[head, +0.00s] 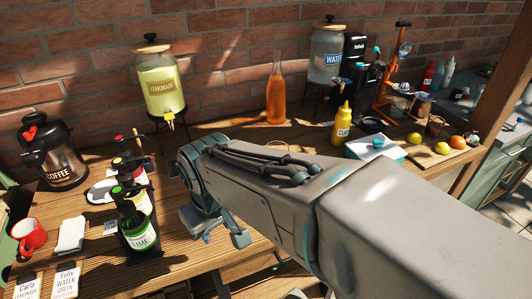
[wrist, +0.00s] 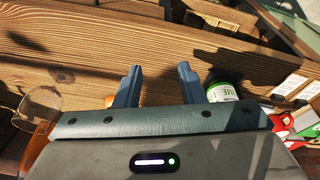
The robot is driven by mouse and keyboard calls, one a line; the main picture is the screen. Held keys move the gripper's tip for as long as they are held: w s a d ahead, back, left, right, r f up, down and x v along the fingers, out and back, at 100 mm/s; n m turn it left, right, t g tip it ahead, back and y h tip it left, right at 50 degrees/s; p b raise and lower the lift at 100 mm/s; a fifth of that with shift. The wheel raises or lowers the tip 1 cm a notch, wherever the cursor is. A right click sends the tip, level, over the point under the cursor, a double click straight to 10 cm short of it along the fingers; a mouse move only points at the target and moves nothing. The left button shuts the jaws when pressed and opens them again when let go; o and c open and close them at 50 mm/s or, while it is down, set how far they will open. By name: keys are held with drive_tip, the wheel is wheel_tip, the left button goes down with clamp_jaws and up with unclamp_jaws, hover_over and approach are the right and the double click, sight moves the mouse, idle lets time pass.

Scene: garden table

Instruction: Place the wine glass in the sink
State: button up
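My gripper (head: 217,229) hangs over the front of the wooden table in the head view. In the wrist view its two fingers (wrist: 158,82) are apart, with only wood planks between them. A clear rounded glass (wrist: 41,103) with orange showing through or below it stands at the left of the wrist view, apart from the fingers. I cannot tell whether it is the wine glass. No wine glass shows clearly in the head view, where my arm covers the middle of the table. I cannot make out a sink in either view.
The lime bottle (head: 139,229) stands close left of my gripper and shows right of the fingers (wrist: 222,93) in the wrist view. A red mug (head: 31,236) is at far left. An orange bottle (head: 276,92) stands at the back. Green cabinets (head: 497,176) are at right.

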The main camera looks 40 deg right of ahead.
drive_tip(key=w+d+f+n+g+h, duration=0.2)
drive_tip(key=w+d+f+n+h, duration=0.1)
drive_tip(key=w+d+n+h, duration=0.1)
drive_tip(key=w+d+f+n+g+h, duration=0.2)
drive_tip(key=w+d+f+n+h, duration=0.1)
drive_tip(key=w+d+n+h, duration=0.1)
drive_tip(key=w+d+f+n+g+h, duration=0.1)
drive_tip(key=w+d+f+n+h, duration=0.2)
drive_tip(key=w+d+n, duration=0.3)
drive_tip(key=shift+w+d+n+g+h+b, duration=0.2)
drive_tip(key=shift+w+d+h, duration=0.25)
drive_tip(key=shift+d, duration=0.4)
drive_tip(key=shift+w+d+n+g+h+b, duration=0.1)
drive_tip(key=shift+w+d+g+h+b, duration=0.1)
drive_tip(key=shift+w+d+h, duration=0.45)
drive_tip(key=x, duration=0.4)
drive_tip(key=p+x, duration=0.1)
drive_tip(key=x, duration=0.3)
drive_tip(key=shift+s+a+p, duration=0.1)
drive_tip(key=shift+s+p, duration=0.15)
drive_tip(key=shift+p, duration=0.05)
drive_tip(key=shift+y, duration=0.3)
clamp_jaws()
